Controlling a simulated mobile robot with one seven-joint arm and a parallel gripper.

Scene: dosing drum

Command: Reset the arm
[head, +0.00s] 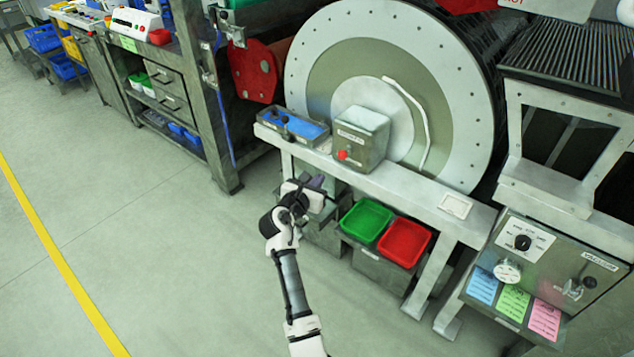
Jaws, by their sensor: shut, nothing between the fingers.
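My gripper (322,187) is in the head view at the end of my white and black arm. It is shut and I see nothing held in it. The fingers are dark and small here, just in front of the metal bench (400,185) and left of the green tray. The arm reaches up from the bottom edge of the picture and bends at the wrist. The large round dosing drum (465,110) stands behind the bench, with a curved white handle (410,115) on its face.
Below are a green tray (366,221) and a red tray (404,242). A vacuum panel (540,265) stands right. The floor left is clear, with a yellow line (60,260).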

